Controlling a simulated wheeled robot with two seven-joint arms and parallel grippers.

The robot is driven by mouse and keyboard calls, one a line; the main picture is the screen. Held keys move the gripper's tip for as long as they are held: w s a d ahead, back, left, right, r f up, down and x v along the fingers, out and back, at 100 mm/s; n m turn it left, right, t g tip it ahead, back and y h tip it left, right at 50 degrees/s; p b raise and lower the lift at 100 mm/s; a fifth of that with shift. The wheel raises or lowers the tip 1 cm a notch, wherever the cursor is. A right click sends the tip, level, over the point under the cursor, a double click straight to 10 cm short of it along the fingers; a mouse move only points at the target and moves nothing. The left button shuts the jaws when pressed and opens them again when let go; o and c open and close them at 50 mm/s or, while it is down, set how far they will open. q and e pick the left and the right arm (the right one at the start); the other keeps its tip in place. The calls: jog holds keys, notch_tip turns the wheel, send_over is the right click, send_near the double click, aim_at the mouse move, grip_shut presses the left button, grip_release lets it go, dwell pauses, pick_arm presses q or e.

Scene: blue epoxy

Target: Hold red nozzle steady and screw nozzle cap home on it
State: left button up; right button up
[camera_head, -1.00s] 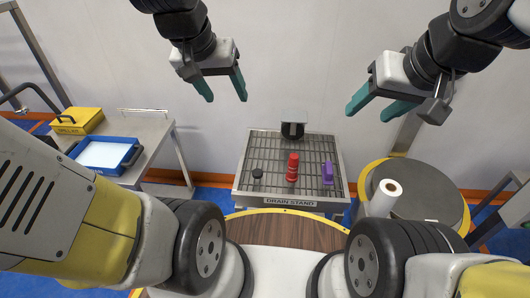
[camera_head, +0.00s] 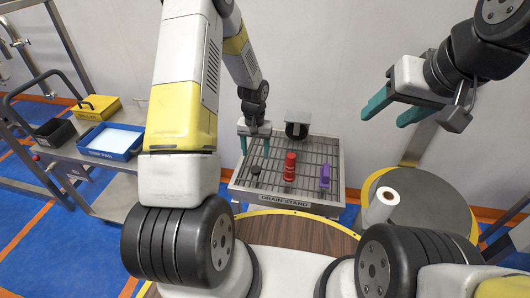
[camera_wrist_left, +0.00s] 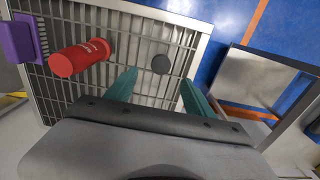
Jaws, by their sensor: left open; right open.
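My right gripper (camera_head: 386,114) is open and empty, high at the right.
A purple object (camera_head: 325,176) stands on the grate right of the nozzle, and a black round fixture (camera_head: 297,129) is at the back. A white roll (camera_head: 381,206) stands on a round drum at the right. A blue tray (camera_head: 112,140) and yellow box (camera_head: 97,107) are on the left cart.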

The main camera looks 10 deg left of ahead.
aim_at(256, 169)
pick_arm(q)
notch_tip(256, 169, down, 8)
jog(key=shift+w+a+f, duration=0.1)
jog(key=shift+f, duration=0.05)
grip_shut()
dwell(0.5)
